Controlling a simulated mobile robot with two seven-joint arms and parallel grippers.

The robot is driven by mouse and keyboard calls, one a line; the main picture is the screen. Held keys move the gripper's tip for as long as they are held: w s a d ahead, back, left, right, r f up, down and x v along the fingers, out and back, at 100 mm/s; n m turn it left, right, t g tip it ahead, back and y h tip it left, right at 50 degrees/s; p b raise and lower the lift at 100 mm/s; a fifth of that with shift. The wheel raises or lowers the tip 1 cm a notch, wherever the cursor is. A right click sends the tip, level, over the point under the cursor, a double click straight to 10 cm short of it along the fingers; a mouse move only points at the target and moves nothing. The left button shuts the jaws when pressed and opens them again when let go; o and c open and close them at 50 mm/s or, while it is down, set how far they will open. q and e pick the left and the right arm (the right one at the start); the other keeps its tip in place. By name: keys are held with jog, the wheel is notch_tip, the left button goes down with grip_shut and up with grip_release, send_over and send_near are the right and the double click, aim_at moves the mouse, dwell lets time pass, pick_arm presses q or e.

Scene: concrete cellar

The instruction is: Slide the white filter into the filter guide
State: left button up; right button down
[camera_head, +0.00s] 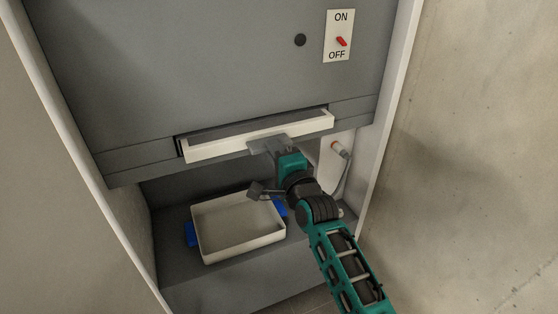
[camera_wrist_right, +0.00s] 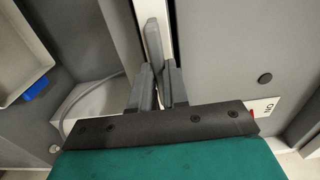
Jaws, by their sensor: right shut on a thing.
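The white filter (camera_head: 213,149) sits in the wide dark slot of the filter guide (camera_head: 179,146) in the grey machine's front. Its white front edge stands a little out of the slot, and its far part is hidden inside. My right gripper (camera_head: 268,146) is at the middle of this front edge, shut on the filter. In the right wrist view, the gripper's fingers (camera_wrist_right: 158,83) close at a grey upright piece beside the white strip of the filter (camera_wrist_right: 165,12). My left gripper is in neither view.
A white tray (camera_head: 207,246) with blue handles stands on the lower grey ledge (camera_head: 215,283). An ON/OFF switch (camera_head: 341,41) is above right. A pipe with a hose (camera_head: 343,151) is right of the gripper. Side walls border the machine.

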aim_at(262, 140)
jog(key=shift+w+a+r+b, duration=0.2)
jog(key=shift+w+a+b, duration=0.15)
jog(key=shift+w+a, duration=0.4)
jog(key=shift+w+a+b, duration=0.25)
jog(key=shift+w+b, duration=0.05)
jog(key=shift+w, duration=0.4)
jog(key=shift+w+a+f+b, duration=0.3)
jog(key=shift+b, duration=0.15)
jog(key=shift+w+a+b, duration=0.25)
jog(key=shift+w+b, duration=0.1)
jog(key=c, duration=1.2)
grip_release()
jog(key=shift+a+r, duration=0.1)
jog(key=shift+a, duration=0.05)
jog(key=shift+c, duration=0.2)
jog(key=shift+o, duration=0.9)
jog(key=shift+d, duration=0.25)
jog(key=shift+s, duration=0.1)
